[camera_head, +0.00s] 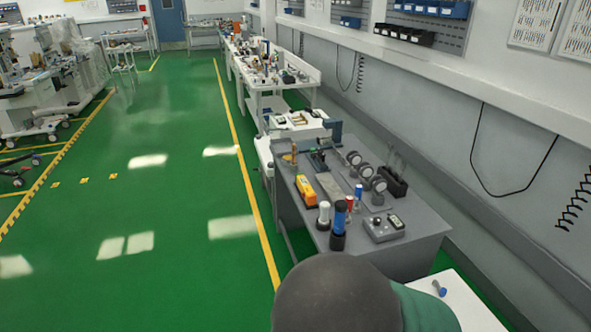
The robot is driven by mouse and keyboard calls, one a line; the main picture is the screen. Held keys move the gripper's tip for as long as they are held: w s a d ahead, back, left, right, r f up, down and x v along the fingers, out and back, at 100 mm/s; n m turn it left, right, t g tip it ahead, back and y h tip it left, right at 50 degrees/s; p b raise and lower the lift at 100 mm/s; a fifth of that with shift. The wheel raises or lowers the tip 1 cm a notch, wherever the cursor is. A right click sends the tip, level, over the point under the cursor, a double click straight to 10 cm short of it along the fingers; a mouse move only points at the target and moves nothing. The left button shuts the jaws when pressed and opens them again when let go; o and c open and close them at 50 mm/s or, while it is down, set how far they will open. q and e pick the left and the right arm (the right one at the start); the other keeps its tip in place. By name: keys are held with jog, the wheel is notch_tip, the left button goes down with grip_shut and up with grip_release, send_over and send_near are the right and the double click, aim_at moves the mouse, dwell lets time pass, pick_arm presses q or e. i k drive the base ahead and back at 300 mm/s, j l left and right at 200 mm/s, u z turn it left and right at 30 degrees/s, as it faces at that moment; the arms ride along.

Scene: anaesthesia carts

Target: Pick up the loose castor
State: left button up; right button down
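Several grey-and-black wheels that look like castors stand in a row on the grey workbench (408,250), right of centre. One castor (353,158) is at the back of the row, another (366,171) is in the middle, and a third (378,188) is nearest. I cannot tell from this view which one is loose. Neither of my grippers is in view.
A dark rounded shape (335,295) with green beside it, perhaps a person, blocks the bottom centre. Bottles, a yellow tool (306,191) and a grey meter box (384,228) crowd the bench. Carts (35,105) stand far left. Green floor (150,205) left of the bench is clear.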

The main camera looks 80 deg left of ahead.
aim_at(366, 171)
jog(key=u, duration=2.1)
jog(key=z, duration=2.5)
jog(key=u, duration=2.5)
jog(key=i+j+u, duration=0.45)
jog(key=j, duration=0.3)
jog(key=i+j+u, duration=0.45)
jog(key=i+j, duration=0.15)
jog(key=i, duration=0.25)
jog(key=i+j, duration=0.15)
jog(key=i, duration=0.25)
jog(key=i+j+z, duration=0.1)
jog(key=i, duration=0.3)
